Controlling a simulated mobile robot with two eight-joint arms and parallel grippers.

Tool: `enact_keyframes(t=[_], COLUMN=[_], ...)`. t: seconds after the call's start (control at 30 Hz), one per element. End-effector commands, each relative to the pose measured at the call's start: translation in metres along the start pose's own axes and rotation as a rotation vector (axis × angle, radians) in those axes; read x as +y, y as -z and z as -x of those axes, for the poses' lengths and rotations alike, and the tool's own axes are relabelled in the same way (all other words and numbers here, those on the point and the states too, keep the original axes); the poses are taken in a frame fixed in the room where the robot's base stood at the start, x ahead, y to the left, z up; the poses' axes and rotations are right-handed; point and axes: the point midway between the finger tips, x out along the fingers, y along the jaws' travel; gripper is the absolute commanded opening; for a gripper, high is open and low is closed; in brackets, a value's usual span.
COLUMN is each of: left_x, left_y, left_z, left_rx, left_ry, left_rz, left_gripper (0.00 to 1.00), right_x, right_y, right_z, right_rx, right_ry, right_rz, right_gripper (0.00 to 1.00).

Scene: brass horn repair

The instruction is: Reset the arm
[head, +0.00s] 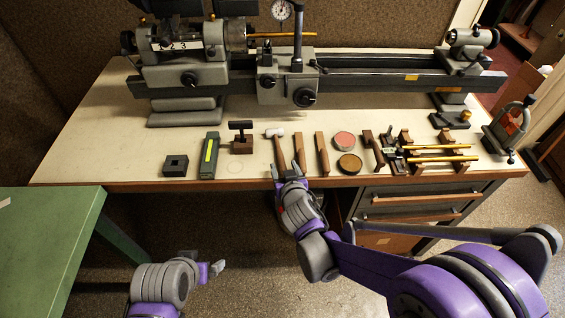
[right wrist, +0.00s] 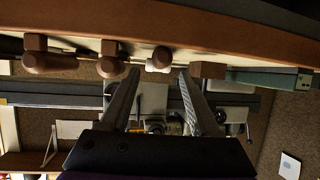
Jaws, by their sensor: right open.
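My right gripper (head: 286,171) is at the front edge of the workbench (head: 110,150), by the handle end of a white-headed mallet (head: 275,132). In the right wrist view my right gripper (right wrist: 158,76) has its two fingers spread apart with nothing between them. Wooden handle ends (right wrist: 112,68) show above the fingers there. I cannot tell whether the right gripper touches the bench edge. My left gripper (head: 217,267) is low at the left, over the floor and away from the bench. Its fingers are small, and I cannot tell whether they are open.
A lathe (head: 380,80) stands along the back of the bench. Tools lie along its front: a dark block (head: 175,165), a green tool (head: 209,155), round tins (head: 350,163) and brass rods (head: 440,158). A green table (head: 45,240) is at the left.

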Motion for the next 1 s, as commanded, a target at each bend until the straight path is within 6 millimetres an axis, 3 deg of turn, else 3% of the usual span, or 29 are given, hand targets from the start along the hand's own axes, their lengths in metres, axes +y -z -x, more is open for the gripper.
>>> enact_keyframes(t=[0.1, 0.3, 0.67, 0.77, 0.87, 1.0], left_x=[0.000, 0.000, 0.000, 0.000, 0.000, 0.000], left_y=[0.002, 0.004, 0.005, 0.007, 0.010, 0.015], left_z=[0.002, 0.005, 0.006, 0.008, 0.012, 0.019], left_rx=[0.001, 0.003, 0.003, 0.005, 0.007, 0.011], left_ry=[0.000, 0.000, 0.000, 0.000, 0.000, 0.000], left_rz=[0.000, 0.000, 0.000, 0.000, 0.000, 0.000], left_gripper=[0.96, 0.96, 0.96, 0.96, 0.96, 0.96], right_x=[0.000, 0.000, 0.003, 0.021, 0.052, 0.096], right_y=[0.001, 0.001, 0.001, 0.000, -0.004, -0.022], right_z=[0.026, 0.058, 0.074, 0.083, 0.104, 0.151], right_rx=[0.001, 0.000, -0.006, -0.044, -0.129, -0.309], right_ry=[0.001, 0.001, -0.007, -0.043, -0.107, -0.182], right_rz=[0.001, 0.001, -0.001, -0.005, -0.015, -0.037], right_gripper=[0.63, 0.63, 0.63, 0.63, 0.63, 0.63])
